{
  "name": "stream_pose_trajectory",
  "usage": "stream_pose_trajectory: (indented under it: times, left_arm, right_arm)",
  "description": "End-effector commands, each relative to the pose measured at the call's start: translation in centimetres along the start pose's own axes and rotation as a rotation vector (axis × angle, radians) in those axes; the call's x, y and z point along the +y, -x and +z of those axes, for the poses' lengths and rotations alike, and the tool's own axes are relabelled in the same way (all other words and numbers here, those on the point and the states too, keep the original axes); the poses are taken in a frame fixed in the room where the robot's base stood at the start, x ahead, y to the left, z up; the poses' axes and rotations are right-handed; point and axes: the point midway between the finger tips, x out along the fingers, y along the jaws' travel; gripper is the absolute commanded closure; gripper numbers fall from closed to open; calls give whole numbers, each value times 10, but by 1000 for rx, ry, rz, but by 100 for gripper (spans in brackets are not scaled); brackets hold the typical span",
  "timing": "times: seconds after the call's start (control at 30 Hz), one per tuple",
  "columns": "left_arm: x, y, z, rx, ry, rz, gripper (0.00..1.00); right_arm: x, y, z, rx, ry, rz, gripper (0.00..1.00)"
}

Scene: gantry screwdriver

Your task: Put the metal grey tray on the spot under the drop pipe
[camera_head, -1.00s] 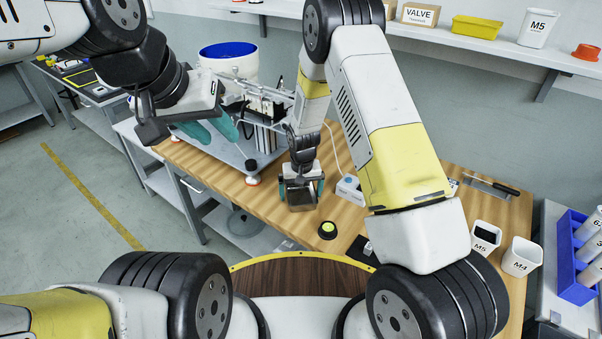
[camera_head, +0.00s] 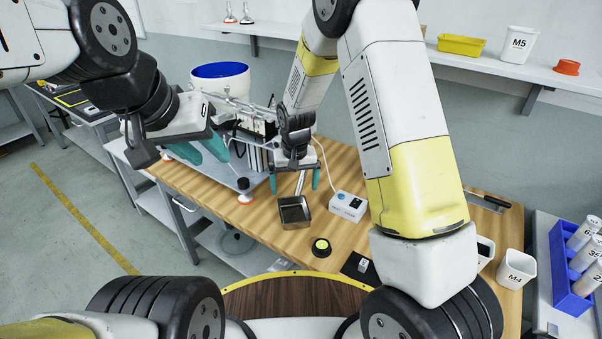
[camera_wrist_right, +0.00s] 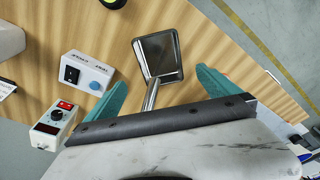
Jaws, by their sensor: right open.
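The metal grey tray (camera_head: 294,214) is a small, square, shallow pan lying on the wooden table in the head view. It also shows in the right wrist view (camera_wrist_right: 160,55), with its handle (camera_wrist_right: 151,96) pointing towards my right gripper. My right gripper (camera_head: 295,185) is open and empty above the handle. In the right wrist view its teal fingers (camera_wrist_right: 160,92) are wide apart, one on each side of the handle. My left gripper (camera_head: 202,152) is open and empty beside the gantry machine (camera_head: 245,130). I cannot make out the drop pipe or the spot under it clearly.
A white box with a blue knob (camera_head: 348,206) stands just right of the tray. A black and yellow button (camera_head: 321,247) lies in front of it. A white bucket with a blue rim (camera_head: 221,78) is behind the machine. White M4 cup (camera_head: 516,268) stands at the right.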

Motion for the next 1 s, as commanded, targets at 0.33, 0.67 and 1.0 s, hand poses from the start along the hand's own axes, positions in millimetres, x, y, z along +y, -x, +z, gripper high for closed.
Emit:
stream_pose_trajectory:
  times: [0.33,0.67,1.0]
  left_arm:
    - [0,0,0,0,0,0,64]
    - [0,0,0,0,0,0,64]
    - [0,0,0,0,0,0,64]
  right_arm:
    - [41,130,24,101,-66,-85,0]
    - [83,257,113,255,-104,-148,0]
    - [98,309,206,391,-108,-136,0]
